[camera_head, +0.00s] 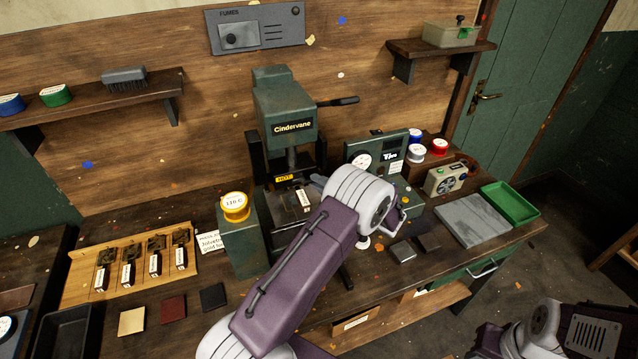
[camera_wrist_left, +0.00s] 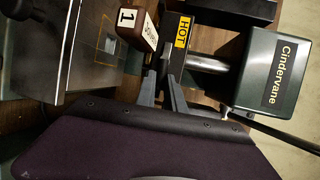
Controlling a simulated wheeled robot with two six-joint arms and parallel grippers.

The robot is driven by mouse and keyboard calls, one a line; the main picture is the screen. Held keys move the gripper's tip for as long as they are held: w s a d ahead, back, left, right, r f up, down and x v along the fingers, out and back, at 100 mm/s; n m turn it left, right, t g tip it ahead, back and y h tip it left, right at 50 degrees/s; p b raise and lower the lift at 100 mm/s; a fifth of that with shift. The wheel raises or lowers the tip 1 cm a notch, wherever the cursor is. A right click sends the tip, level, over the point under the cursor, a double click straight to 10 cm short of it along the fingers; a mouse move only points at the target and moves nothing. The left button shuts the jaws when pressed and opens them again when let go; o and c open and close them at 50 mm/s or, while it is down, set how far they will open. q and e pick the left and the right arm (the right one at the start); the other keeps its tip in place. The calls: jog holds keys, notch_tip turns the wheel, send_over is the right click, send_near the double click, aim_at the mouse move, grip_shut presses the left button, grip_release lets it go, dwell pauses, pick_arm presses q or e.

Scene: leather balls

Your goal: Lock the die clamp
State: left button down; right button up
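The green press marked Cindervane (camera_head: 285,110) stands at the back middle of the bench; its head also shows in the left wrist view (camera_wrist_left: 275,72). A die with a white label (camera_head: 305,198) sits low in the press; in the left wrist view its block (camera_wrist_left: 138,28) is marked 1. My left gripper (camera_head: 317,181) is at the press, beside the die and the yellow HOT label (camera_head: 284,178). In the left wrist view its fingertips (camera_wrist_left: 162,62) are close together beside the block. Whether they hold the clamp is unclear, and I cannot make out the clamp itself. My right gripper is out of view.
A yellow-topped 110 C pot (camera_head: 235,207) stands left of the press. Several dies lie on a wooden rack (camera_head: 80,285) at left. A gauge box (camera_head: 376,150), a grey slab (camera_head: 472,220) and a green tray (camera_head: 510,203) are at right. The press lever (camera_head: 340,101) sticks out rightward.

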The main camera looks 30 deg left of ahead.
pick_arm(q)
jog(key=shift+f, duration=0.1)
jog(key=s+r+n+t+h+b, duration=0.1)
jog(key=n+h+b, duration=0.1)
jog(key=b, duration=0.8)
jog(key=s+a+r+n+t+h+b, duration=0.1)
jog(key=n+b, duration=0.4)
jog(key=b, duration=0.6)
jog(key=a+n+t+h+b, duration=0.1)
jog(key=n+t+h+b, duration=0.1)
jog(key=b, duration=0.8)
jog(key=shift+s+a+r+n+t+h, duration=0.35)
jog(key=shift+n+h, duration=0.25)
jog(key=shift+n, duration=0.2)
jog(key=shift+s+r+n+t+h+b, duration=0.35)
jog(key=shift+n+t+b, duration=0.35)
jog(key=shift+b, duration=0.9)
